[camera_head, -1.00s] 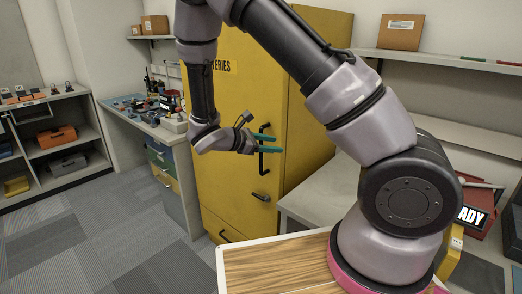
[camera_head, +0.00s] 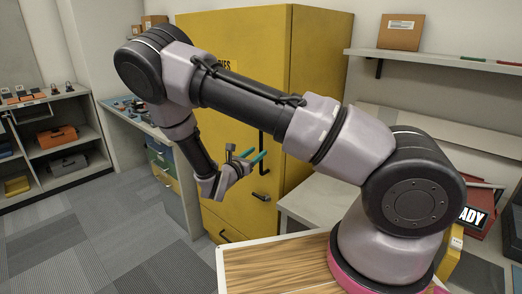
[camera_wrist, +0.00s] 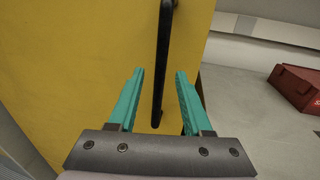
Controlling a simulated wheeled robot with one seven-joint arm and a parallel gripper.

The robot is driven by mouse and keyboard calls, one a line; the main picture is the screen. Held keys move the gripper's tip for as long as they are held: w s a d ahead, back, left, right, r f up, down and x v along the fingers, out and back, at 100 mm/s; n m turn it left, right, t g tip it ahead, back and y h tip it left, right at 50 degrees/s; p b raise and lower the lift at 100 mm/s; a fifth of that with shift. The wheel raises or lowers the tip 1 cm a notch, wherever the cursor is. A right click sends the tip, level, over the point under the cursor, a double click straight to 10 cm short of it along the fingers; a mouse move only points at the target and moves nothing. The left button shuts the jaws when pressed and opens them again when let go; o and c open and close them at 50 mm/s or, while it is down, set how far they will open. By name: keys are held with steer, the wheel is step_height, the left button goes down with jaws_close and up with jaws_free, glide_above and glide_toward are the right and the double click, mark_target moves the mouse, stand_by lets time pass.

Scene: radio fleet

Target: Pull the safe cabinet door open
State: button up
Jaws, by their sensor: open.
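The yellow safe cabinet (camera_head: 232,35) stands behind my arm in the head view, and its door looks shut. A black vertical bar handle (camera_wrist: 161,75) is on the yellow door front (camera_wrist: 80,70). My gripper (camera_head: 253,157) has teal fingers. It is open and in front of the door, close to the handle. In the wrist view the handle runs up the picture between the two fingers (camera_wrist: 159,75), with a gap on each side. I cannot tell how deep the handle sits between them. My arm hides part of the door and its label.
A smaller black handle (camera_head: 261,197) is lower on the cabinet front. A grey bench (camera_head: 300,207) stands right of the cabinet, with a red case (camera_wrist: 298,87) to the right. A workbench (camera_head: 140,118) is at left. Grey carpet (camera_head: 110,225) is clear in front.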

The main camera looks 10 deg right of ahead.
steer(key=shift+x, duration=2)
jaws_close()
